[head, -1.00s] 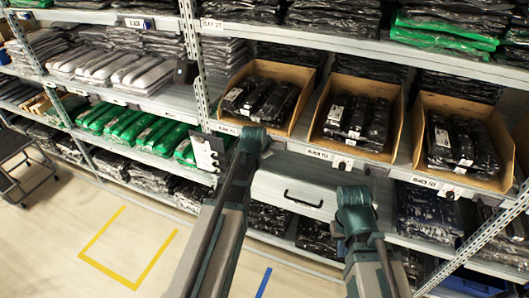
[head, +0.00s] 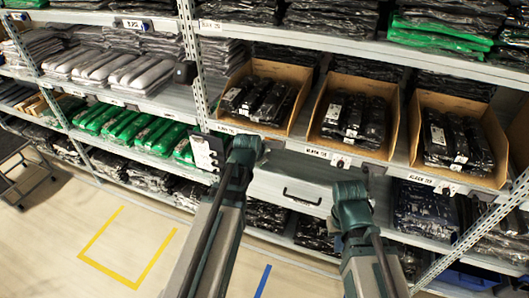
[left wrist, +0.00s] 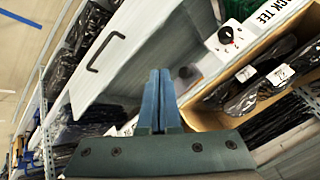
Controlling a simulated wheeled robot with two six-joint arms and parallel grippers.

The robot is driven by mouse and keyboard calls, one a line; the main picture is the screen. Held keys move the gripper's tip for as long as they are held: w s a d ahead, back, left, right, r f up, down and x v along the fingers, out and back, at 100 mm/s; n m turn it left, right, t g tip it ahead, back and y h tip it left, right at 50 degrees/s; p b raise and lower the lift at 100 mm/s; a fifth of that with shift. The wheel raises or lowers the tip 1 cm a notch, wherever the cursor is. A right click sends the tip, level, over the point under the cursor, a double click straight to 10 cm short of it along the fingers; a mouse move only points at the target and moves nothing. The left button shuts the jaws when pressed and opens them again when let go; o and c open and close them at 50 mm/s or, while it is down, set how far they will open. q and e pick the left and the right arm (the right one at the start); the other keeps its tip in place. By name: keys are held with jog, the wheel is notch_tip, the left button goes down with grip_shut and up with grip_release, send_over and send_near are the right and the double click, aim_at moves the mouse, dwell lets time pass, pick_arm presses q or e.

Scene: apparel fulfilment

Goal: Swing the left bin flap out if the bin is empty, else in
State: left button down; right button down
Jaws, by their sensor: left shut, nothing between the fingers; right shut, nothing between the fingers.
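The left bin (head: 287,128) is an open cardboard box on the shelf holding several black packages (head: 258,100), so it is not empty. Its flap is not clearly seen in the head view, where my left arm crosses below the bin. My left gripper (left wrist: 160,74) is shut and empty, apart from the knob. My right gripper (head: 350,190) is shut and empty in front of the lower shelf.
Two more filled cardboard bins stand to the right, the middle one (head: 382,152) and the right one (head: 494,181). A pale drawer front with a black handle (head: 301,197) lies below. Open floor (head: 65,205) lies at the lower left.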

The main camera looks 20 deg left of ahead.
pick_arm(q)
jog(key=s+a+r+p, duration=0.2)
jog(key=s+r+p, duration=0.2)
jog(key=r, duration=0.2)
jog(key=shift+p, duration=0.4)
jog(key=shift+d, duration=0.1)
jog(key=s+d+f+n+g, duration=0.2)
jog(key=s+d+g, duration=0.2)
jog(key=s+d, duration=0.5)
jog(key=s+d+f+n+g, duration=0.2)
jog(key=s+d+g, duration=0.2)
jog(key=s+d, duration=0.4)
jog(key=d, duration=0.3)
jog(key=shift+s+d+f+y, duration=0.35)
jog(key=shift+s+f+y, duration=0.05)
dwell(4.5)
